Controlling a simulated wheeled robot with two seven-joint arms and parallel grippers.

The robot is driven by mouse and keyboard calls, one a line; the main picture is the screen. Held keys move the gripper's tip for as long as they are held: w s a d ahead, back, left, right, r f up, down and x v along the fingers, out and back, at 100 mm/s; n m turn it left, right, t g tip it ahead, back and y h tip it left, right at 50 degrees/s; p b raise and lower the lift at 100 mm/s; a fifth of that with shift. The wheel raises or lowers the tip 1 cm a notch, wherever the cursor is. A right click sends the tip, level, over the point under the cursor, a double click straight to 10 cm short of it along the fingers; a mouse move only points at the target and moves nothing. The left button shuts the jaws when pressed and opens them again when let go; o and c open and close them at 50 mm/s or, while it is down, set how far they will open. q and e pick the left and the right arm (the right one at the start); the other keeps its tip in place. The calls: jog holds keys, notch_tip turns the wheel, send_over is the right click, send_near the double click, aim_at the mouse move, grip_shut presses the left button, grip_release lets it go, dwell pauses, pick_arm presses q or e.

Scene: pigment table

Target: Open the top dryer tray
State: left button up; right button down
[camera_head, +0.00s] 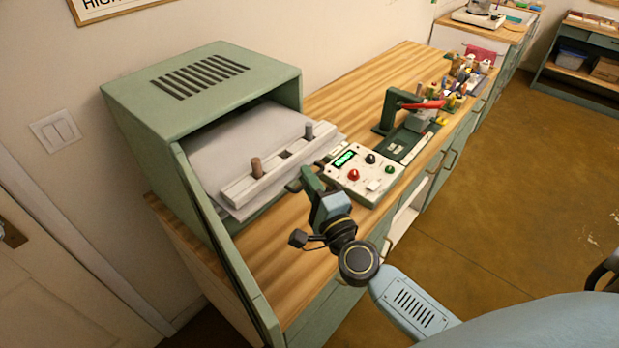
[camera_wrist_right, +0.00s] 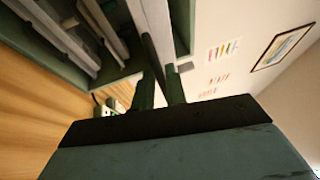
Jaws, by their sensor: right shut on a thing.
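The green dryer (camera_head: 200,85) stands at the back left of the bench with its front open. Its top tray (camera_head: 250,187) has a pale front rail that stands out past the opening, with a brown peg (camera_head: 257,168) and a dark grey peg (camera_head: 309,132) on it. My right gripper (camera_head: 300,180) is at the front of this rail, toward its right part. In the right wrist view, its two dark green fingers (camera_wrist_right: 159,90) are close together at a pale bar, which I take as part of the tray. The exact contact is hidden. My left gripper is not in view.
The dryer's open green door (camera_head: 225,250) stands at the left, forward over the bench. A white control box (camera_head: 365,177) with knobs is just right of my right gripper. A green press (camera_head: 405,115) and several small bottles stand farther right. The wooden bench front is clear.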

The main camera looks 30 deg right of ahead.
jog(key=shift+w+d+r, duration=0.1)
jog(key=shift+r, duration=0.35)
jog(key=c, duration=1.5)
grip_release()
jog(key=shift+c, duration=0.2)
jog(key=shift+f, duration=0.15)
jog(key=shift+s+f, duration=0.1)
jog(key=shift+s, duration=0.15)
jog(key=s+f+b, duration=0.2)
jog(key=s+b, duration=0.1)
jog(key=s, duration=1)
jog(key=shift+b, duration=0.4)
